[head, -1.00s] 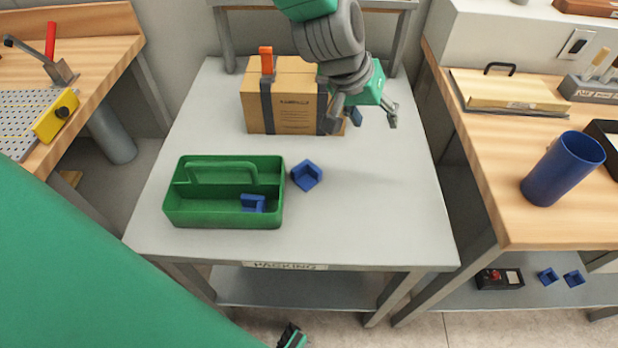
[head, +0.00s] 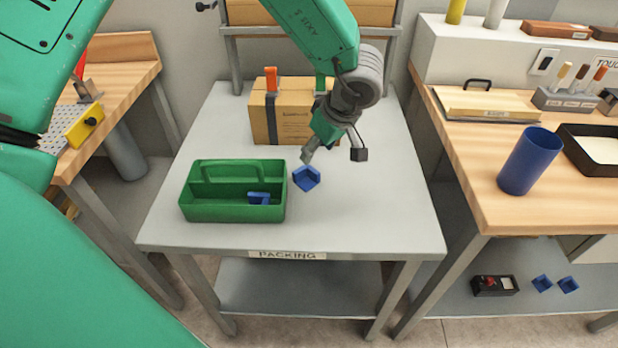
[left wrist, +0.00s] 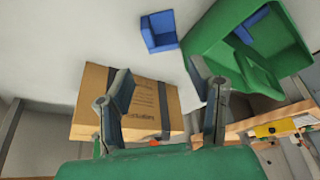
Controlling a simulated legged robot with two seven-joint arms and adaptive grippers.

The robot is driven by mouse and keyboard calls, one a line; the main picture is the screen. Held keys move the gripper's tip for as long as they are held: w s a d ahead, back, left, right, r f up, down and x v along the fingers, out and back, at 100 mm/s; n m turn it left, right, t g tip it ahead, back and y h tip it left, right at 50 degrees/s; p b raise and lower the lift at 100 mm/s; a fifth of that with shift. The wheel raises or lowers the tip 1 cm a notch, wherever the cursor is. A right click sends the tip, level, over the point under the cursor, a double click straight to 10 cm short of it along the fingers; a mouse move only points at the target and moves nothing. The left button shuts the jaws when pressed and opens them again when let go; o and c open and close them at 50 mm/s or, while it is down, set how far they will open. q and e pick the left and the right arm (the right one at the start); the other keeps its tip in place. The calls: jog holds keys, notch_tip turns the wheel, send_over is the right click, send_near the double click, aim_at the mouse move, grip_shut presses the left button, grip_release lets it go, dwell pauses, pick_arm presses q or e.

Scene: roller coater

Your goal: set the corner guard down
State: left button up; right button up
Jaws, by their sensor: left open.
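A blue corner guard (head: 306,178) rests on the grey packing table (head: 390,215), just right of the green tote (head: 190,208). Another blue guard (head: 259,198) lies inside the tote. My left gripper (head: 333,156) is open and empty above the table, behind and a little right of the loose guard. In the left wrist view the loose guard (left wrist: 159,31) lies beyond the spread fingers, apart from them. The tote (left wrist: 270,75) is to its right. A strapped cardboard box (head: 290,118) stands at the back of the table, partly hidden by my left gripper. My right gripper does not show.
An orange clamp (head: 271,79) is on the box. The right bench (head: 540,212) holds a blue cup (head: 530,160) and a wooden board. Two blue guards (head: 542,284) and a small dark box (head: 494,286) lie on its lower shelf. The table's front right is clear.

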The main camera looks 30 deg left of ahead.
pick_arm(q)
send_over(304, 174)
jog(key=d, duration=0.2)
jog(key=f, duration=0.5)
jog(key=shift+s+f+b, duration=0.1)
jog(key=shift+s+b, duration=0.15)
jog(key=shift+b, duration=0.05)
jog(key=shift+b+x, duration=0.35)
jog(key=shift+x, duration=2)
jog(key=shift+d+f, duration=0.1)
jog(key=shift+d, duration=0.05)
jog(key=c, duration=0.6)
